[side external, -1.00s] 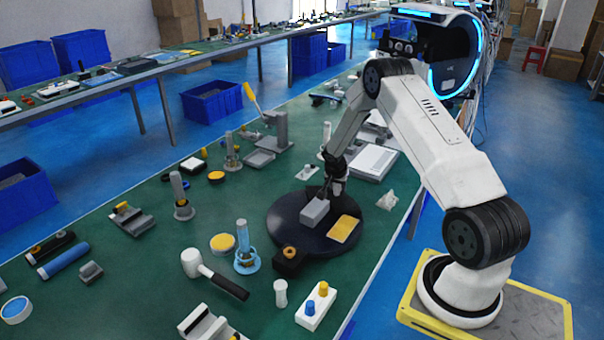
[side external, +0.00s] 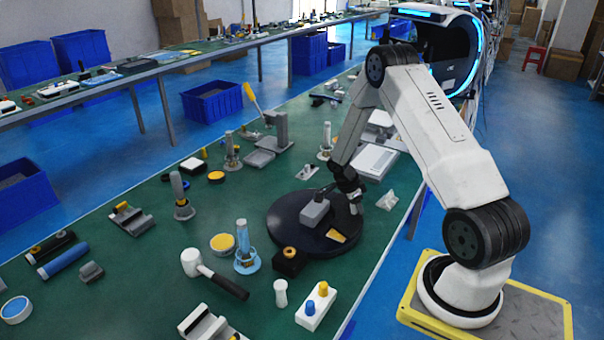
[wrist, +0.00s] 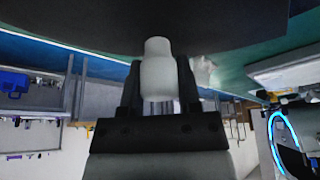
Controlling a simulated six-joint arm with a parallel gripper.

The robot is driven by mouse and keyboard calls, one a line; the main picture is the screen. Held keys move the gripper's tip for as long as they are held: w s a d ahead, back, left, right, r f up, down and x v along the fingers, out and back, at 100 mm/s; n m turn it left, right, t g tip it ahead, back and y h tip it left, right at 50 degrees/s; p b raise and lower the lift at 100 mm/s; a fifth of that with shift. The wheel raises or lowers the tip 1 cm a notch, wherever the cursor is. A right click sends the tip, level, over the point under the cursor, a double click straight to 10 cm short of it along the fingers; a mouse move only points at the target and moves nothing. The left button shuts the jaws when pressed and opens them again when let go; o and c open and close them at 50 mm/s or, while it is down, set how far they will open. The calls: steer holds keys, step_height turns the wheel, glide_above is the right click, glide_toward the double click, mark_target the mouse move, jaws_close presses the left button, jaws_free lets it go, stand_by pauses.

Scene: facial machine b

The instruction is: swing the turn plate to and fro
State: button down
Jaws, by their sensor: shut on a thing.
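The turn plate (side external: 300,240) is a round, dark disc on the green bench in the side view. It fills the top of the wrist view as a dark surface (wrist: 80,20). My gripper (side external: 354,204) is at the plate's right far rim. In the wrist view its two dark fingers (wrist: 158,75) are shut on a white peg (wrist: 157,72), one finger on each side. The peg's far end meets the dark plate. A grey block (side external: 315,211) and a yellow pad (side external: 337,236) lie on the plate; the pad shows only in part.
A black block with an orange ring (side external: 288,260) stands at the plate's near left rim. A mallet (side external: 215,275), a blue-based post (side external: 246,250) and a white box with knobs (side external: 316,306) are close by. A laptop-like grey unit (side external: 375,160) lies behind my gripper.

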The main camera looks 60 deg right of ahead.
mark_target(359, 224)
steer(key=a+m, duration=0.1)
steer(key=s+a+m, duration=0.1)
steer(key=shift+s+a+m+g+y, duration=0.15)
steer(key=shift+a+m+g+y, duration=0.15)
steer(key=shift+a+g+y, duration=0.1)
steer(key=shift+s+a+m+y, duration=0.15)
steer(key=shift+a+m+y, duration=0.05)
steer(key=shift+a+m, duration=0.4)
steer(key=shift+s+a+m+y, duration=0.15)
steer(key=shift+a+m+y, duration=0.05)
steer(key=shift+a+m, duration=0.4)
steer(key=shift+c, duration=1.5)
jaws_free()
steer(key=shift+r, duration=0.15)
steer(key=v, duration=0.7)
steer(key=shift+w+r, duration=0.2)
steer(key=shift+w, duration=0.05)
